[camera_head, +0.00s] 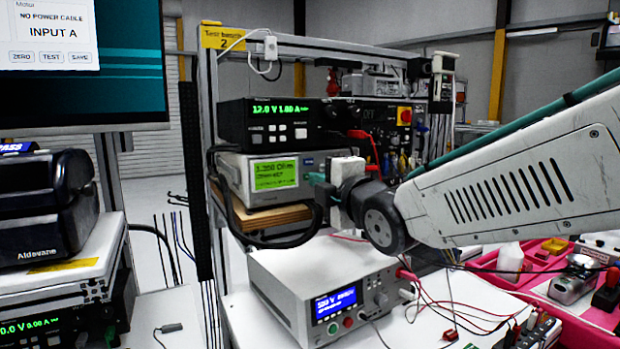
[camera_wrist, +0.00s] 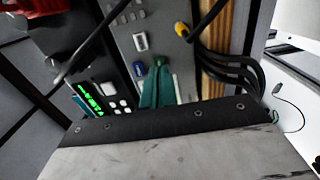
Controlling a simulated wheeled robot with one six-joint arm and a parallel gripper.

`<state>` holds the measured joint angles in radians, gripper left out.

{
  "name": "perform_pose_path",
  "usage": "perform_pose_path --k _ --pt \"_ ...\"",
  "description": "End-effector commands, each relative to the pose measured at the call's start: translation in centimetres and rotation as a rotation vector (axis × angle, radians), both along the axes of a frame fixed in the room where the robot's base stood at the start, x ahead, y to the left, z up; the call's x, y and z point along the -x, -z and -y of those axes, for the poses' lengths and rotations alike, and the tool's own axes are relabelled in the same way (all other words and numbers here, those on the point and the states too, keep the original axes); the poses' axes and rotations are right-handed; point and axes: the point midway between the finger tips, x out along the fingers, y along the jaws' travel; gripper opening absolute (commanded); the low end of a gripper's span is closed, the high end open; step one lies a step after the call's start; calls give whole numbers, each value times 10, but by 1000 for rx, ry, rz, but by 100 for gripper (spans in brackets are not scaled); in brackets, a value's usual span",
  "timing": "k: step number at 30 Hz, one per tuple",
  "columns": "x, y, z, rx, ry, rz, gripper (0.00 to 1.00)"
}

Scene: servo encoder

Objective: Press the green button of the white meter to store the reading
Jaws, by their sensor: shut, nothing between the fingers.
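A white meter (camera_head: 235,176) with a lit green screen sits on a wooden shelf, under a black power supply. My gripper (camera_head: 318,182) is at the right end of its front, with teal fingers. A second white instrument (camera_head: 290,268) below has a blue screen, a red button and a small green button (camera_head: 333,328).
The black power supply (camera_head: 262,122) sits directly above the meter. The wooden shelf (camera_head: 262,212) and thick black cables (camera_wrist: 228,70) lie close to my gripper. Red leads cross the white bench at the right, near a pink tray (camera_head: 540,278). A monitor stands at the left.

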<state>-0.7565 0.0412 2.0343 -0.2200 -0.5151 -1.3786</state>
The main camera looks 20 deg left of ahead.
Motion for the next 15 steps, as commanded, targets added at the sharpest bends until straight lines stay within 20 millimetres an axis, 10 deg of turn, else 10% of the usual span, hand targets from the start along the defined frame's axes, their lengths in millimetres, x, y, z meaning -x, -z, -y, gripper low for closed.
perform_pose_path --k 15 --pt "7 0 8 0 0 0 0"
